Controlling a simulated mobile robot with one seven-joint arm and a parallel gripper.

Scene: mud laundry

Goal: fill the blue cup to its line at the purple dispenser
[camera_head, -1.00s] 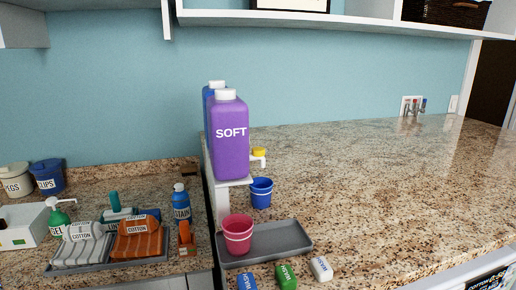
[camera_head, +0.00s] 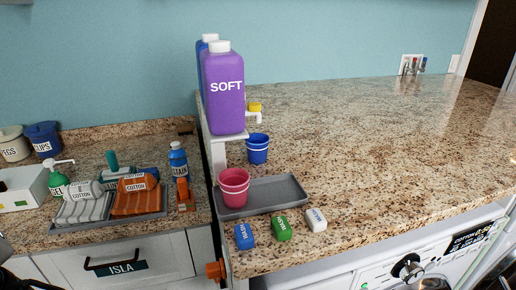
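The purple dispenser (camera_head: 226,95), labelled SOFT, stands on a raised white stand (camera_head: 219,155) on the granite counter. A white spout with a yellow top (camera_head: 255,108) sticks out at its right. The blue cup (camera_head: 257,150) stands upright below the spout, behind the grey tray; its inside and any fill level cannot be made out. A pink cup (camera_head: 234,188) stands on the left end of the grey tray (camera_head: 282,194). My gripper is not in view.
Blue, green and white WASH items (camera_head: 281,229) lie in front of the tray. A lower counter at left holds a tray of folded cotton cloths (camera_head: 134,198) and bottles (camera_head: 178,160). A blue container stands behind the purple one. The counter at right is clear.

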